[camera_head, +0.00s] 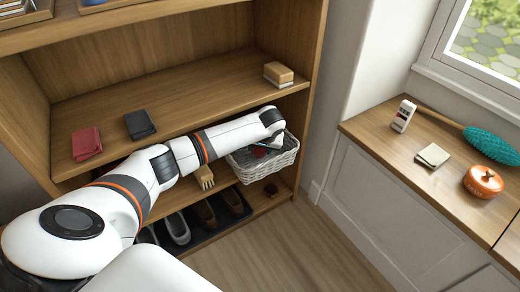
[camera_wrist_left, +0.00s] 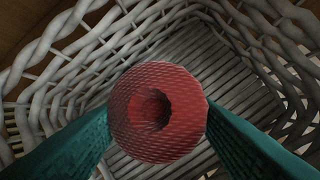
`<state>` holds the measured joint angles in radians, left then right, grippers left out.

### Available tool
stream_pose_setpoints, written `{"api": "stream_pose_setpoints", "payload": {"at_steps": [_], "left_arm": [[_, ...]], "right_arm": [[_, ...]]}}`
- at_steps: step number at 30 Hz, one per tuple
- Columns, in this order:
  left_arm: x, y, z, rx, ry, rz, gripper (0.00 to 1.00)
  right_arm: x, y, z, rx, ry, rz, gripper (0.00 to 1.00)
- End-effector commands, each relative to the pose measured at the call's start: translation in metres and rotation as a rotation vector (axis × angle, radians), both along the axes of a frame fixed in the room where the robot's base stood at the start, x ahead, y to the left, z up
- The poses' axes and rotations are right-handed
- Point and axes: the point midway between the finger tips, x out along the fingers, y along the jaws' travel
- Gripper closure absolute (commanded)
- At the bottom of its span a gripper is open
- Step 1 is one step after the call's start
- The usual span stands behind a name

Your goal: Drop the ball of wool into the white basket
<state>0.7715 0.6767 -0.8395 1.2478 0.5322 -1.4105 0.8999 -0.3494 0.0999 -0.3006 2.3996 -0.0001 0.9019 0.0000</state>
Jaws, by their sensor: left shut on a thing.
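The white wicker basket (camera_head: 272,164) stands on a middle board of the wooden shelf, at its right end. The red ball of wool (camera_wrist_left: 183,105), with a round hollow in its middle, sits between the two teal fingers of my left gripper (camera_head: 261,148). The gripper is shut on it. In the left wrist view, the basket's woven walls (camera_wrist_left: 62,84) and slatted floor surround the ball, which is over the basket's inside. In the head view, my left arm hides part of the basket and most of the ball. My right gripper is not in view.
The shelf above holds a red folded cloth (camera_head: 87,143), a dark folded cloth (camera_head: 140,124) and a wooden block (camera_head: 278,74). A wooden hand (camera_head: 205,177) stands left of the basket. Shoes (camera_head: 177,228) are below. A counter (camera_head: 405,153) is at right.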

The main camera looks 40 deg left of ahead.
Motion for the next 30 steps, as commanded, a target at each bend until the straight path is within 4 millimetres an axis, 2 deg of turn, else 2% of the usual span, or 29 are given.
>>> {"api": "stream_pose_setpoints", "payload": {"at_steps": [18,19,23,30], "left_arm": [[0.0,0.0,-0.012,0.001,-0.001,0.001,0.7],[0.0,0.0,-0.012,0.001,-0.001,0.001,0.47],[0.0,0.0,-0.012,0.001,-0.001,0.001,0.26],[0.0,0.0,-0.011,0.002,-0.002,0.001,0.26]], "right_arm": [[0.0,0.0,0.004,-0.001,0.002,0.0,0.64],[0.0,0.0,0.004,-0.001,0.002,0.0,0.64],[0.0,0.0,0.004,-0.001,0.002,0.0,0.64],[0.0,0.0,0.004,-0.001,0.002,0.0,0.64]]}}
